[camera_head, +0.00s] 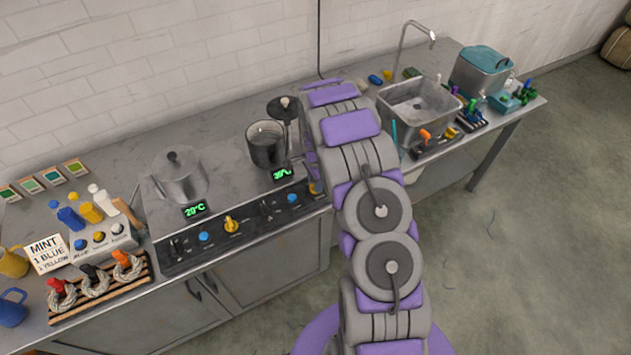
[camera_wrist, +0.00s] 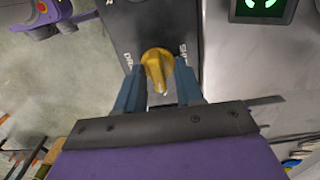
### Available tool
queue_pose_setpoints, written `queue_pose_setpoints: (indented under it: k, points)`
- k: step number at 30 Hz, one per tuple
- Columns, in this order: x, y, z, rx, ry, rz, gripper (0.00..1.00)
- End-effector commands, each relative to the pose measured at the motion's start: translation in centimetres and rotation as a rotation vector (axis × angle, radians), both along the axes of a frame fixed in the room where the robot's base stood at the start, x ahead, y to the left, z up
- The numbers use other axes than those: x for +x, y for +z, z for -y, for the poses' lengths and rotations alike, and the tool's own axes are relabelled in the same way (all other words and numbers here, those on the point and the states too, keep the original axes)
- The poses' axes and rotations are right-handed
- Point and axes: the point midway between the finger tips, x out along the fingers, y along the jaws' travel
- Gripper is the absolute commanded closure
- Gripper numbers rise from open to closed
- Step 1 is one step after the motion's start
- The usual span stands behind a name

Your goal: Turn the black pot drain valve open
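The black pot (camera_head: 265,152) stands on the counter, left of my arm in the head view, with a dark round lid (camera_head: 283,108) behind it. A yellow knob (camera_head: 315,187) on the front panel below it is partly hidden by my arm. In the wrist view a yellow knob (camera_wrist: 157,68) sits between printed words starting "DRA" on the left and "SH" on the right. My gripper (camera_wrist: 159,72) has one blue finger on each side of this knob, very close to it; whether they touch it is unclear. My fingertips are hidden in the head view.
A sink (camera_head: 420,110) is right of my arm. A rack with wool skeins (camera_head: 97,285) lies at the left. A green display (camera_wrist: 262,8) is beside my gripper.

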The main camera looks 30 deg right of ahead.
Motion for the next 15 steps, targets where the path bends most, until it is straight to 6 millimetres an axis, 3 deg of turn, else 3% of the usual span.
queue_pose_setpoints:
  k: [10,15]
  points:
    - [-0.1,0.3,0.0,0.0,0.001,-0.001,0.6]
    - [0.1,2.7,0.1,-0.002,0.001,0.004,0.6]
